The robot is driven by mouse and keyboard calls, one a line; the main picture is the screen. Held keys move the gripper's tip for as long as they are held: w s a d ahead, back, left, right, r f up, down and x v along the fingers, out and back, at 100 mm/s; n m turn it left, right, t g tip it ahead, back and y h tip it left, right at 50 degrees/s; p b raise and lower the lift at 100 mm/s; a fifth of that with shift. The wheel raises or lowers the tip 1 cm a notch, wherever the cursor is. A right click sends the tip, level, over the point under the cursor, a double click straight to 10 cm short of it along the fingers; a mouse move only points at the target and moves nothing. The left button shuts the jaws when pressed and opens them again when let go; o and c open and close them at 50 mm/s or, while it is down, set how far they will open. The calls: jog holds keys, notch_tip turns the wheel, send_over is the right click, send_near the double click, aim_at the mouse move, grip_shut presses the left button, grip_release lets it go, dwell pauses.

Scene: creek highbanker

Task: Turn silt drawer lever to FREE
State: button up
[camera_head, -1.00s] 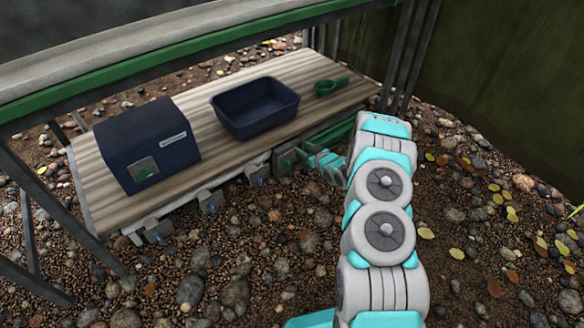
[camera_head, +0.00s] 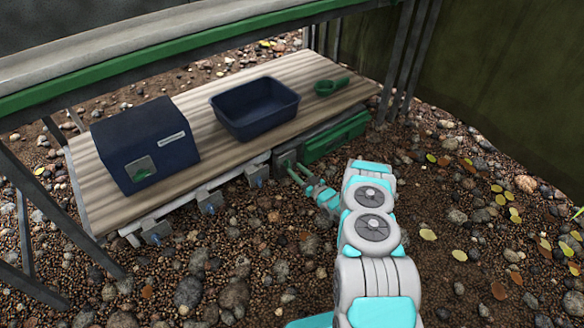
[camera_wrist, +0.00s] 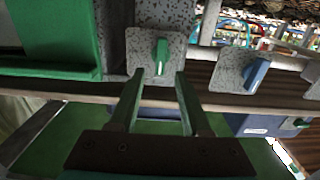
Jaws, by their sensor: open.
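In the wrist view, a green lever (camera_wrist: 161,57) stands nearly upright in the picture on a speckled grey plate (camera_wrist: 138,44), beside the green silt drawer (camera_wrist: 48,38). My gripper (camera_wrist: 160,78) is open and empty, with one finger on each side of the lever's lower end in the picture. I cannot tell whether the fingertips are level with it in depth or touching. In the head view, my gripper (camera_head: 298,174) points at the plate (camera_head: 286,161), left of the green drawer (camera_head: 337,138). The lever itself and any FREE marking cannot be made out there.
A blue lever (camera_wrist: 257,73) on its own plate is close by, with more plates along the shelf edge. A navy box (camera_head: 146,144), a navy tub (camera_head: 255,108) and a green scoop (camera_head: 330,86) rest on the shelf above. Gravel in front is open.

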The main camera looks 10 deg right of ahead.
aim_at(288, 164)
jog(key=x, duration=0.3)
jog(key=shift+w+a, duration=0.15)
jog(key=shift+w, duration=0.05)
grip_shut()
dwell(0.4)
